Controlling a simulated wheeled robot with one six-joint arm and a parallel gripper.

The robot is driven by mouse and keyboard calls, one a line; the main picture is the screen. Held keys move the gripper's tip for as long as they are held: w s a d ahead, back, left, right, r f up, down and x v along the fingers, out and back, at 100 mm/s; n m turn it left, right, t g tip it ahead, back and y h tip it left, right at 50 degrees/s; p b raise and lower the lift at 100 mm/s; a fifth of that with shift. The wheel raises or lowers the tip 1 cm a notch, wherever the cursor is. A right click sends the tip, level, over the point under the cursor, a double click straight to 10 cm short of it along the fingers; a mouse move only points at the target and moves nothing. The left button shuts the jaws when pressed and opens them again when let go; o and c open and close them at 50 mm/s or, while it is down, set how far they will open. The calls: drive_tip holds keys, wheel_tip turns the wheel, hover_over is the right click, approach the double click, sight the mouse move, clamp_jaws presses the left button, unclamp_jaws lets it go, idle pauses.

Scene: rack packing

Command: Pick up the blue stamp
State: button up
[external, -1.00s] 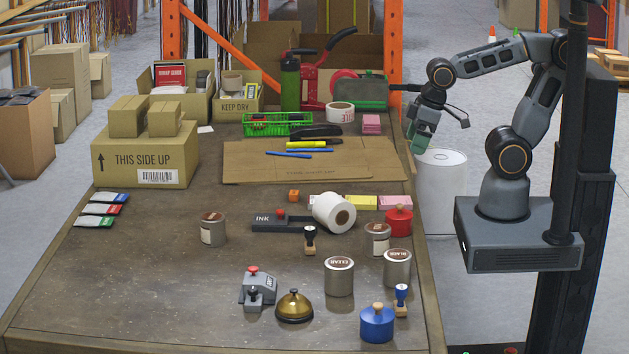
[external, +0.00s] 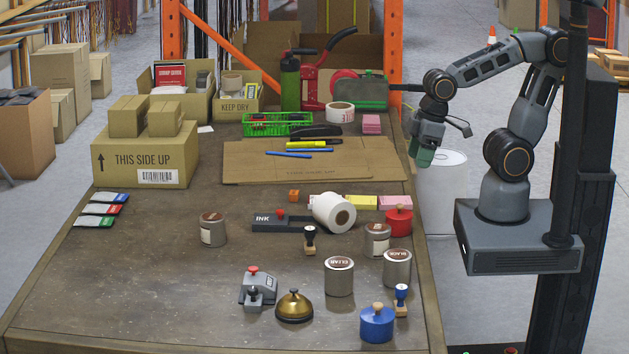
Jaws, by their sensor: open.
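The blue stamp (external: 401,299) has a blue handle and a wooden base. It stands upright near the right front of the table, just behind and right of a round blue pot with a wooden knob (external: 377,323). A dark-handled stamp (external: 310,239) stands farther back, near the middle. My gripper (external: 421,157) hangs over the table's far right edge, well behind and above the blue stamp. It is open, and I see nothing between its fingers.
Tins labelled CLEAR (external: 339,277) and another tin (external: 397,268) stand behind the blue stamp. A brass bell (external: 294,306) is to its left. The table's left front is clear.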

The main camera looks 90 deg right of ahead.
drive_tip(key=s+a+f+n+g+h+b, duration=0.1)
drive_tip(key=s+a+f+n+h+b, duration=0.1)
drive_tip(key=a+f+n, duration=0.7)
drive_tip(key=n+t+y+b, duration=0.35)
drive_tip(key=n+t, duration=0.75)
drive_tip(key=n, duration=1.6)
approach(402, 287)
drive_tip(key=x, duration=1)
drive_tip(key=shift+w+d+f+p, duration=0.1)
drive_tip(key=shift+f+p, duration=0.3)
drive_tip(key=c, duration=1)
drive_tip(key=shift+r, duration=0.1)
